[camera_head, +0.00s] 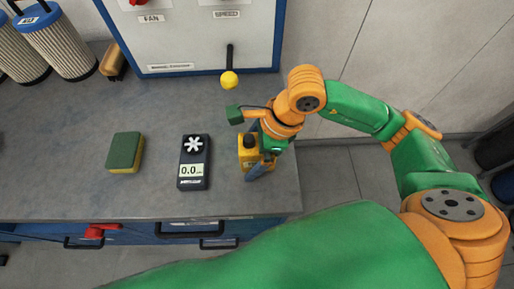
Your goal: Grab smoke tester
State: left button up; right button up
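A small yellow device with a black round top (249,152), which looks like the smoke tester, stands on the grey bench near its right end. My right gripper (247,143) is at this device, reaching in from the right. The device's right side is partly hidden by the gripper. My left gripper is not in view.
A dark handheld meter reading 0.0 (193,163) lies just left of the device. A green and yellow sponge (125,152) lies further left. A control panel (190,40) with a yellow-knobbed lever (229,79) stands behind. Blue-ended filters (60,42) stand at the back left.

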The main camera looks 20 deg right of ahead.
grip_shut()
jog(key=shift+w, duration=0.1)
